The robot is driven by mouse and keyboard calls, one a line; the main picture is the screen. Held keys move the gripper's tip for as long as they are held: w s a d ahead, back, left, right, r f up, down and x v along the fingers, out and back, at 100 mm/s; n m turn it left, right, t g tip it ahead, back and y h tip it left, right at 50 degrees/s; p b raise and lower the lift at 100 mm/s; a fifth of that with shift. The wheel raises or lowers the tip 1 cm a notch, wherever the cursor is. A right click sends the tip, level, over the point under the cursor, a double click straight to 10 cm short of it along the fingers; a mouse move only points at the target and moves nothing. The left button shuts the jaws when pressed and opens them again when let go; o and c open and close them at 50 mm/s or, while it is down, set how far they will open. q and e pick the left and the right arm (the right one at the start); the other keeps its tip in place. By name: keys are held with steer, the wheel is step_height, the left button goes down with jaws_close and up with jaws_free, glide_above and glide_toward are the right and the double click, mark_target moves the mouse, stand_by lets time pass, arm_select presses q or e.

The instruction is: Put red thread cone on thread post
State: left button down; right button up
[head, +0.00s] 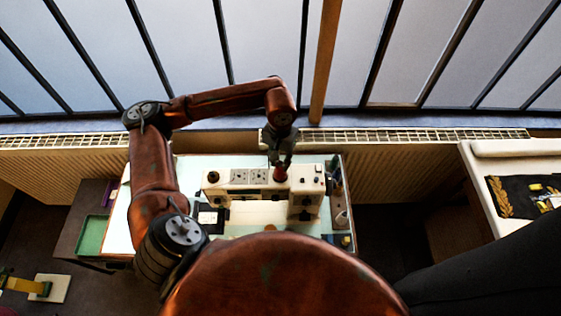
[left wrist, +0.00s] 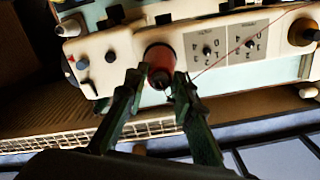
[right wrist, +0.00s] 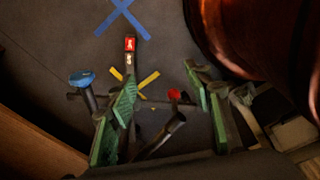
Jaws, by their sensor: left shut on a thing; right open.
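The red thread cone (head: 280,174) is at the top of the cream sewing machine (head: 240,190), towards the right of its long arm. My left gripper (head: 282,159) reaches down over it and is shut on it. In the left wrist view the cone (left wrist: 159,56) sits between the fingertips (left wrist: 158,80) with its narrow dark end towards me, in front of the machine's top, beside two grey dial panels. The thread post cannot be made out, and I cannot tell whether the cone touches the machine. My right gripper (right wrist: 160,80) is open and empty, away from the machine, over the dark floor.
The machine stands on a pale table (head: 160,168) below tall windows. A narrow tray (head: 340,205) with tools lies right of it. A green tray (head: 91,235) is at the left. Another white table (head: 485,180) stands at the far right.

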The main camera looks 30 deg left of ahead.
arm_select(q)
steer(key=c, duration=1.5)
jaws_free()
steer(key=shift+c, duration=0.2)
step_height(320, 180, up, 12)
steer(key=shift+r, duration=0.1)
